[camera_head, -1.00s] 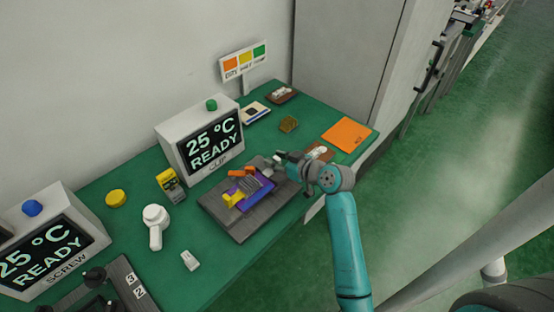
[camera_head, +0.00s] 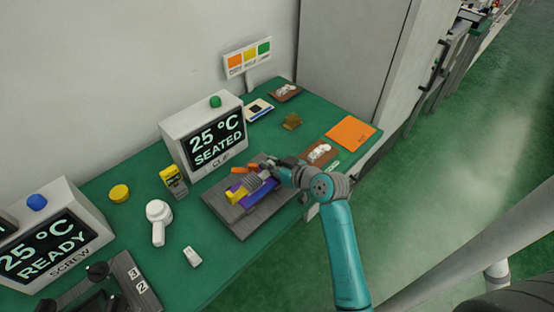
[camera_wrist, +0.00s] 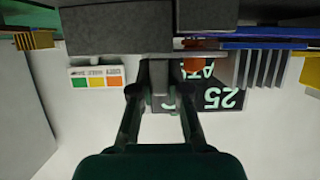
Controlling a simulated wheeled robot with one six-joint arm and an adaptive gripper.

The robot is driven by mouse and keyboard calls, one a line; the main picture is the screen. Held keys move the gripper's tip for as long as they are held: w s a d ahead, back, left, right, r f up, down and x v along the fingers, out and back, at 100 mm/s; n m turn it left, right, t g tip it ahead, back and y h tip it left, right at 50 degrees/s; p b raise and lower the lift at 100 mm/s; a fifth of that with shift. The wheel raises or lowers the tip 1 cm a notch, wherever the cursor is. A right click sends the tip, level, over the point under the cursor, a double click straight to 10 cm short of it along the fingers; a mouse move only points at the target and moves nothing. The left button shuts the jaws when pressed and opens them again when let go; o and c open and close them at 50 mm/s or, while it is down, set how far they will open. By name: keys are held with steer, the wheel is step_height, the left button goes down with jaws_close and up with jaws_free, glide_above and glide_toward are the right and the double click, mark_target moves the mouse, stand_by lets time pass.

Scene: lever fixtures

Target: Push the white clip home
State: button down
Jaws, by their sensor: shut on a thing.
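My gripper (camera_head: 272,168) is at the right end of the clip fixture (camera_head: 245,221), a dark grey block carrying a purple part (camera_head: 238,190), a yellow part, an orange part and grey fins. The fingers reach up to the underside of the dark block. In the head view my gripper covers the clip. The clip display (camera_head: 216,138) reads "25 °C SEATED".
The screw display (camera_head: 45,245) reads "READY". A white round-headed handle (camera_head: 158,220), a small white block (camera_head: 192,257) and a yellow meter (camera_head: 173,180) lie left of the fixture. An orange sheet (camera_head: 350,133) and a brown tray (camera_head: 313,156) are beyond the gripper.

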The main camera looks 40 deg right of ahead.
steer(key=shift+a, duration=0.15)
steer(key=c, duration=1.1)
jaws_free()
steer(key=shift+a, duration=0.1)
